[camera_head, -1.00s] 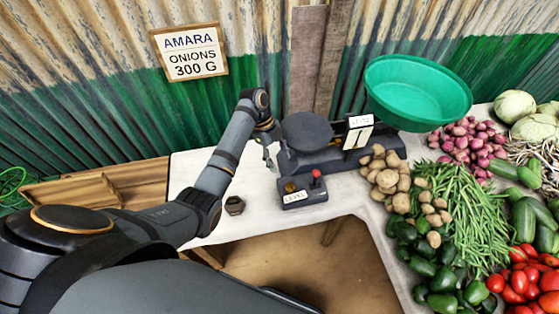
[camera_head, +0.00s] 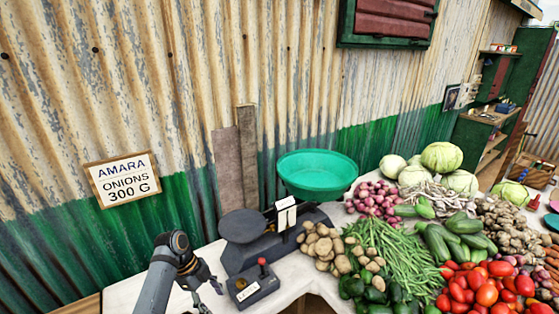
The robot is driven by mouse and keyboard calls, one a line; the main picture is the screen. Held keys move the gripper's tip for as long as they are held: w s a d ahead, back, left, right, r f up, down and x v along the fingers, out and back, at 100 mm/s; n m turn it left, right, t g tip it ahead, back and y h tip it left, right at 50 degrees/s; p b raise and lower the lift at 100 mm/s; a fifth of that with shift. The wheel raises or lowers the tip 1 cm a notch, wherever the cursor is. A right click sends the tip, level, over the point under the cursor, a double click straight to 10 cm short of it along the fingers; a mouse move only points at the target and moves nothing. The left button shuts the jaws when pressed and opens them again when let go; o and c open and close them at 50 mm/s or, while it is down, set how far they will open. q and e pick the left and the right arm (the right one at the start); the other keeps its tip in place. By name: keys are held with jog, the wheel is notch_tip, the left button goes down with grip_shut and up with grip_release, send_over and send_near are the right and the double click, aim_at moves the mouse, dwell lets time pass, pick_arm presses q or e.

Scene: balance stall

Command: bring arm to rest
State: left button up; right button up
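My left gripper (camera_head: 208,292) is low in the picture, left of the control box. Its two fingers look spread, with nothing seen between them. The balance scale (camera_head: 265,250) stands on the white table, with a dark flat plate (camera_head: 242,226) on its left and a green basin (camera_head: 316,178) on its right. A white level sign (camera_head: 286,205) stands at its middle. The small dark control box (camera_head: 252,287) with a red-topped lever sits in front of it. My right gripper is not in view.
Potatoes (camera_head: 322,246), red onions (camera_head: 375,200), green beans (camera_head: 392,255), tomatoes (camera_head: 485,290) and cabbages (camera_head: 442,157) crowd the table to the right. A sign reading "AMARA ONIONS 300 G" (camera_head: 122,180) hangs on the corrugated wall behind. Bare white table (camera_head: 125,297) shows at lower left.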

pick_arm(q)
jog(key=s+a+f+n+t+y, duration=0.1)
jog(key=s+a+f+n+y, duration=0.1)
jog(key=s+f+n, duration=0.35)
jog(key=s+a+r+n+t+y, duration=0.1)
jog(key=s+r+n+t+y, duration=0.15)
jog(key=s+n, duration=0.5)
jog(key=s+a+r+n+t+y, duration=0.1)
jog(key=s+a+r+n, duration=0.1)
jog(key=s+r+n, duration=0.4)
notch_tip(320, 180, down, 26)
jog(key=s+a+n+g, duration=0.1)
jog(key=s+a, duration=0.1)
jog(key=s, duration=0.1)
jog(key=s+a+f+g, duration=0.1)
jog(key=s+f, duration=1.7)
jog(key=s, duration=0.1)
jog(key=shift+s+a+f, duration=0.2)
jog(key=shift+s+f, duration=0.05)
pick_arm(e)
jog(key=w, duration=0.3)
pick_arm(q)
jog(key=shift+h, duration=0.25)
